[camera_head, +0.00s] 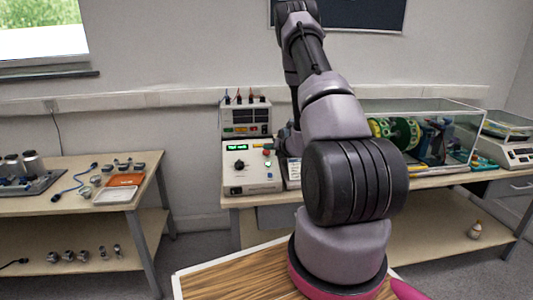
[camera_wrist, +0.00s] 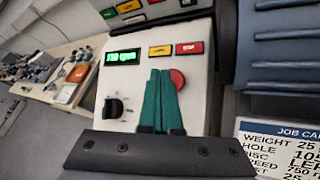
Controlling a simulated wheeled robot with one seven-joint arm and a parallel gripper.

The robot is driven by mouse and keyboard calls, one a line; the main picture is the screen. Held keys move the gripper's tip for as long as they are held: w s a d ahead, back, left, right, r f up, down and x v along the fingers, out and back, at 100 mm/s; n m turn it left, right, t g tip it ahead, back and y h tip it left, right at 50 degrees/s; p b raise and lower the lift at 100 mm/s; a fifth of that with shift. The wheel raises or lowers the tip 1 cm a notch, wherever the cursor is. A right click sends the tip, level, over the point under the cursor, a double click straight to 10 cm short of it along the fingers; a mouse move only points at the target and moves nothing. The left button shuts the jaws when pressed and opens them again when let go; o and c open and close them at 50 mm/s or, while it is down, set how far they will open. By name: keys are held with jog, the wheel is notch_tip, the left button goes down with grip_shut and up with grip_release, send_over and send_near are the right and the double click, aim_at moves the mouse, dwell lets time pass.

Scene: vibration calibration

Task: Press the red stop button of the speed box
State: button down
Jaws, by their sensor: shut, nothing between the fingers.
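The speed box (camera_head: 249,178) is a pale box on the bench, left of my arm in the head view. In the wrist view its sloped face (camera_wrist: 128,92) shows a lit green display (camera_wrist: 122,57), a black knob (camera_wrist: 113,107) and a round red button (camera_wrist: 178,79) below a red label. The red button also shows in the head view (camera_head: 267,152). My gripper (camera_wrist: 161,73) is shut and empty, its green fingers just left of the red button, partly overlapping it. I cannot tell whether they touch the face. The arm mostly hides my gripper in the head view.
A meter unit (camera_head: 246,119) stands behind the speed box. A glass-cased machine (camera_head: 425,135) is right of my arm. A job card (camera_wrist: 278,145) lies to the right in the wrist view. A left table (camera_head: 75,205) holds small parts and an orange tray (camera_head: 125,179).

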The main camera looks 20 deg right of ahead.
jog(key=shift+f, duration=0.1)
dwell(0.3)
jog(key=shift+w+f, duration=0.2)
jog(key=shift+f, duration=0.05)
jog(key=shift+w+d+f, duration=0.1)
jog(key=shift+f, duration=0.25)
dwell(0.7)
jog(key=shift+r, duration=0.15)
jog(key=shift+s+r, duration=0.3)
jog(key=shift+r, duration=0.3)
jog(key=r, duration=0.1)
jog(key=s+r, duration=0.1)
jog(key=r, duration=0.1)
jog(key=s+r, duration=0.1)
jog(key=shift+a+r, duration=0.25)
jog(key=shift+a, duration=0.15)
dwell(0.7)
